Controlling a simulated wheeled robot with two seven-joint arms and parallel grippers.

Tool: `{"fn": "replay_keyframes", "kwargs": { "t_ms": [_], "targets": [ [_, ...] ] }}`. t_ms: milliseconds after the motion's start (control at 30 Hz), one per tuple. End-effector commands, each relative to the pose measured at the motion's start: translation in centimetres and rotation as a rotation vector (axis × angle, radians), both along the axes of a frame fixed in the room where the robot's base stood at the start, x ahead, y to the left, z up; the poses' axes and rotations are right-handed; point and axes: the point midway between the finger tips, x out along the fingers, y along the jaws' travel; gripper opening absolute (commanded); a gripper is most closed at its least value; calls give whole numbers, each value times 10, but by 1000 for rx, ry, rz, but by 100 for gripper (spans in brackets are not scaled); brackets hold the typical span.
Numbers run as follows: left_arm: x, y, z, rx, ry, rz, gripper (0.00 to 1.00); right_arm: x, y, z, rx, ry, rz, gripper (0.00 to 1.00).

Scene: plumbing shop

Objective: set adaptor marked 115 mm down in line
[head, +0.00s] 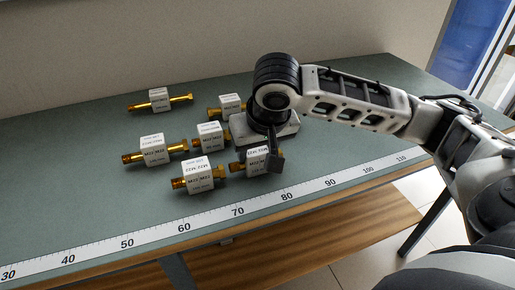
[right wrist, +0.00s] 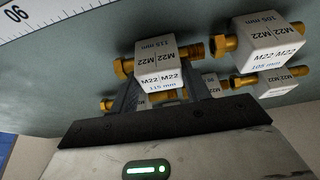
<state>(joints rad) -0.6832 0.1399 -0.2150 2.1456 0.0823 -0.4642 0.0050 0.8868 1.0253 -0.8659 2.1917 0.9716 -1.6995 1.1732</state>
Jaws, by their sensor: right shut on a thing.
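My right gripper (head: 268,160) is shut on a white-bodied adaptor (head: 254,161) with brass threaded ends. In the right wrist view the same adaptor (right wrist: 160,62) sits between the two dark fingers, and its label reads M22 M22 and 115 mm. In the head view my gripper partly covers its right end. The adaptor is at or just above the table; I cannot tell whether it touches. My left gripper is not in view.
Close by on the green table (head: 330,150) are more adaptors: front (head: 198,175), middle (head: 210,136), left (head: 154,150), back (head: 159,100) and one near my wrist (head: 226,105). One (right wrist: 265,40) reads 105 mm. A ruler strip (head: 180,226) runs along the front edge.

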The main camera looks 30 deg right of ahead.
Motion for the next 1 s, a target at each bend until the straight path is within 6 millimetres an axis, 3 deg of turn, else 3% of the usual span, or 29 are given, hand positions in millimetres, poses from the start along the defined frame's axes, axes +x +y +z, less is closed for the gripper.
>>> {"fn": "replay_keyframes", "kwargs": {
  "t_ms": [267, 300, 367, 733, 1000],
  "targets": [
    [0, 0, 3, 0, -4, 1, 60, 0, 0, -1, 1, 0, -1, 21],
    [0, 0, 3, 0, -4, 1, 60, 0, 0, -2, 2, 1, -1, 52],
    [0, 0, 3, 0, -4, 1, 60, 0, 0, -2, 1, 0, -1, 69],
    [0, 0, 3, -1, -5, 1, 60, 0, 0, 4, 1, -2, -1, 69],
    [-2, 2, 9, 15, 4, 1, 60, -18, 5, 52, 2, -6, 2, 69]
  ]
}}
